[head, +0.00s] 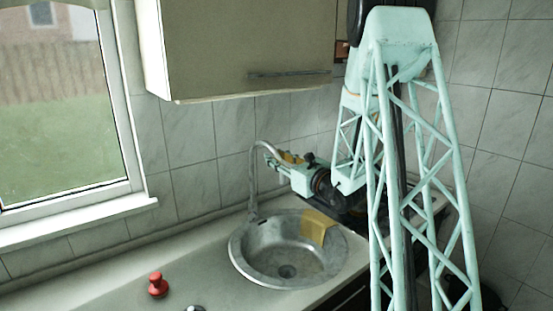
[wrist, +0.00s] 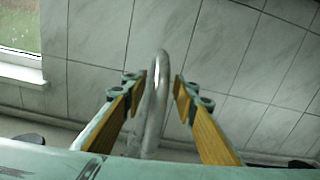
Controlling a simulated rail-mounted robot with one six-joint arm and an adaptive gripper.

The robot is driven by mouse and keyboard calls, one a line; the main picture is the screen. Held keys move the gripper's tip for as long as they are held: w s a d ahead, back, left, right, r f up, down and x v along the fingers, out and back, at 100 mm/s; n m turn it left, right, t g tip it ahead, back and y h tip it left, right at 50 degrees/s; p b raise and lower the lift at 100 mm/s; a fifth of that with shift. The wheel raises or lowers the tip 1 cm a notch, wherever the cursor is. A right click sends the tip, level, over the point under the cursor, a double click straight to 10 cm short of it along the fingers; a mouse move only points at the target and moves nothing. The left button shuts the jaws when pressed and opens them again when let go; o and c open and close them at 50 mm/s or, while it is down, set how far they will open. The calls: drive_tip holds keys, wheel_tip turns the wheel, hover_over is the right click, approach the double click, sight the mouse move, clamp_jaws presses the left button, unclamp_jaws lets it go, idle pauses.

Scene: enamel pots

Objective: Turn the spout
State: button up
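The spout (head: 253,180) is a grey metal gooseneck rising behind the sink (head: 240,266), its curved top bending over to the right. My gripper (head: 279,160) is at the upper part of the spout, reaching in from the right. In the wrist view, my gripper (wrist: 160,86) has its two wood-coloured finger pads spread apart. The spout's base is partly hidden by my gripper body in the wrist view.
A yellow cloth (head: 316,226) hangs over the sink's back right rim. A red knob-shaped object (head: 157,285) stands on the counter (head: 110,296) at the left. A wall cabinet (head: 240,50) hangs above. The tiled wall (head: 190,150) is close behind the spout.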

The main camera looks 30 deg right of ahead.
drive_tip(key=shift+s, duration=0.1)
drive_tip(key=s, duration=1.1)
drive_tip(key=shift+s+d, duration=0.35)
drive_tip(key=shift+d, duration=0.05)
idle(0.4)
